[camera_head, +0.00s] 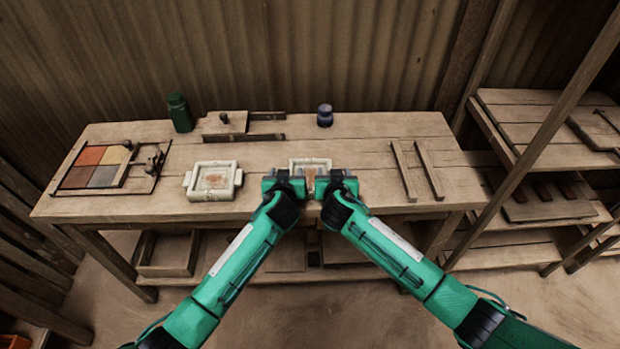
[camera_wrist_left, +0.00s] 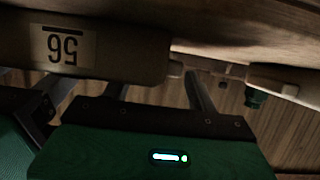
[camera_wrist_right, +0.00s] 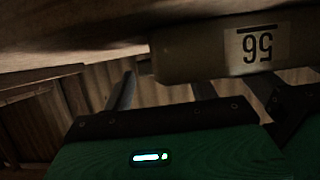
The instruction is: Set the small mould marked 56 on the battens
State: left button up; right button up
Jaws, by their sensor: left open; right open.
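The small mould marked 56 (camera_head: 311,161) is a pale square frame with an orange-brown middle, near the front edge of the bench, in the middle of the head view. Its 56 label shows upside down in the left wrist view (camera_wrist_left: 66,46) and the right wrist view (camera_wrist_right: 256,47). My left gripper (camera_head: 283,175) and my right gripper (camera_head: 338,175) are open at its near left and near right corners. Whether their fingers touch it is unclear. Two wooden battens, the left one (camera_head: 403,170) and the right one (camera_head: 429,172), lie nearly parallel to its right, with nothing on them.
A second pale mould with side lugs (camera_head: 235,180) sits to the left. A tray of coloured squares (camera_head: 153,178) is at the far left. A shelf rack (camera_head: 520,98) stands right of the bench.

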pick_arm(q)
jog(key=shift+w, duration=0.1)
pick_arm(e)
jog(key=shift+w, duration=0.15)
pick_arm(q)
grip_shut()
pick_arm(e)
grip_shut()
pick_arm(q)
jog(key=shift+r, duration=0.15)
pick_arm(e)
jog(key=shift+r, duration=0.15)
